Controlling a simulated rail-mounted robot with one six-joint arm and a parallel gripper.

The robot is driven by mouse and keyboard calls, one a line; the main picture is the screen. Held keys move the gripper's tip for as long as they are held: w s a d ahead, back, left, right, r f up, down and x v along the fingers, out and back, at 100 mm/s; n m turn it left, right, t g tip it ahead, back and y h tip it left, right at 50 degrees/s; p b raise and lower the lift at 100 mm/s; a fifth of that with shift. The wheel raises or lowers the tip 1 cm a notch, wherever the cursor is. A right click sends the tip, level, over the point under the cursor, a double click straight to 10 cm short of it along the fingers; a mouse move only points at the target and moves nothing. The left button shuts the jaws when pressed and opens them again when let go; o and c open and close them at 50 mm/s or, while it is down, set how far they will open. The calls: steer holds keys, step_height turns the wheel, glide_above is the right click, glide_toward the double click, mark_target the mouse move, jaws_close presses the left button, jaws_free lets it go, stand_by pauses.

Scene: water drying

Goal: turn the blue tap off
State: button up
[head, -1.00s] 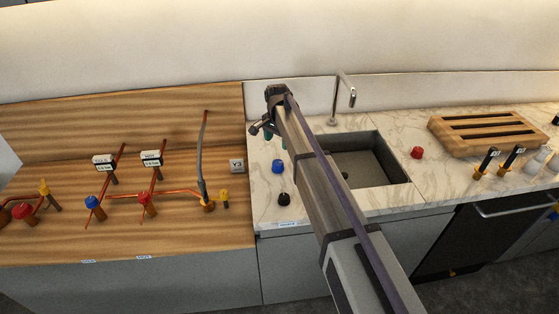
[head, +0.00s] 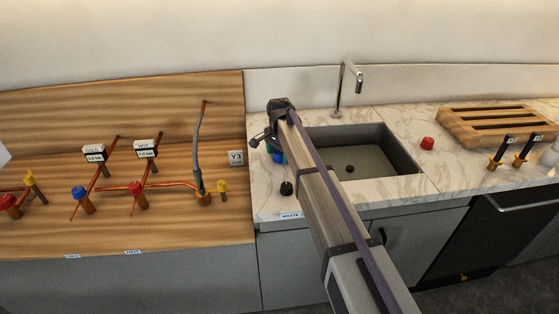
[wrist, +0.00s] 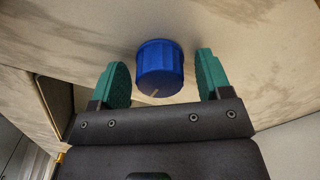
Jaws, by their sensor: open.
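A round blue tap knob (head: 278,157) stands on the marble counter, left of the sink; my gripper partly covers it in the head view. In the wrist view the ribbed blue knob (wrist: 160,68) sits between my two green finger pads, with a pale mark on its face. My gripper (head: 272,148) is open around it, with a visible gap on each side. Another blue-capped tap (head: 80,192) stands on the copper pipes of the wooden bench at left, away from my gripper.
A black knob (head: 287,188) stands just in front of the blue one. The sink (head: 400,150) and its faucet (head: 340,90) are to the right, with a red knob (head: 427,143) beyond. A grey hose (head: 197,150) rises at left.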

steer(key=shift+r, duration=0.1)
steer(key=shift+c, duration=0.4)
steer(key=c, duration=0.8)
steer(key=shift+c, duration=0.2)
steer(key=shift+n, duration=0.3)
steer(key=n, duration=0.8)
steer(key=shift+n, duration=0.4)
steer(key=n, duration=0.4)
steer(key=shift+d+n, duration=0.1)
steer(key=shift+n, duration=2.2)
